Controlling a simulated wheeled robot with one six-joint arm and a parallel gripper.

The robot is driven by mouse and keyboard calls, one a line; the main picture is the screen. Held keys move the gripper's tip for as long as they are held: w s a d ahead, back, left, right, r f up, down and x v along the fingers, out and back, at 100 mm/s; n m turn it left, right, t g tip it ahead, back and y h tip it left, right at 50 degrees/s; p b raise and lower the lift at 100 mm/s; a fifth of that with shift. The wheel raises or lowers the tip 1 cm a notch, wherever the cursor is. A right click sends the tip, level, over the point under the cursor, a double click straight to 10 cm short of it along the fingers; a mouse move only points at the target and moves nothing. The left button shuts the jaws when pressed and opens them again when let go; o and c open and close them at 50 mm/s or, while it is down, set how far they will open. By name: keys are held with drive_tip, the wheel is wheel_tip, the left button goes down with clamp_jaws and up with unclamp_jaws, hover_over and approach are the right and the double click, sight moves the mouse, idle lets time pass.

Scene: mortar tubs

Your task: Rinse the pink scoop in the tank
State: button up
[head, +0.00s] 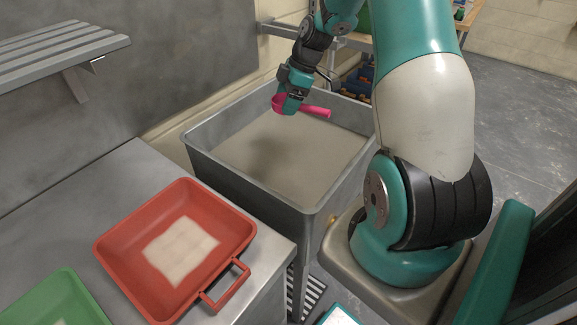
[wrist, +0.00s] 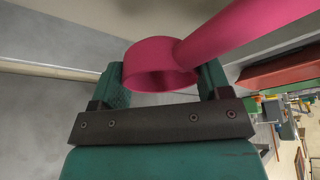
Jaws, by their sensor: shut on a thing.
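The pink scoop (head: 315,110) is in my gripper (head: 291,103), above the far part of the tank in the head view. In the wrist view the scoop's round cup (wrist: 158,68) sits between the two teal fingers of my gripper (wrist: 165,85), and its handle runs up and to the right. The tank (head: 254,190) is a grey metal basin filled with cloudy beige liquid. The scoop appears above the liquid's surface, though its exact height is hard to tell. The inside of the cup is mostly hidden.
A red tub (head: 117,262) with a pale patch inside stands on the grey bench (head: 70,210) left of the tank. A green tub (head: 62,300) is at the lower left. A slatted shelf (head: 60,50) is on the wall. Open floor (head: 515,120) lies to the right.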

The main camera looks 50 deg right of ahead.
idle(0.3)
drive_tip(key=shift+r+p, duration=1.45)
drive_tip(key=shift+r, duration=0.6)
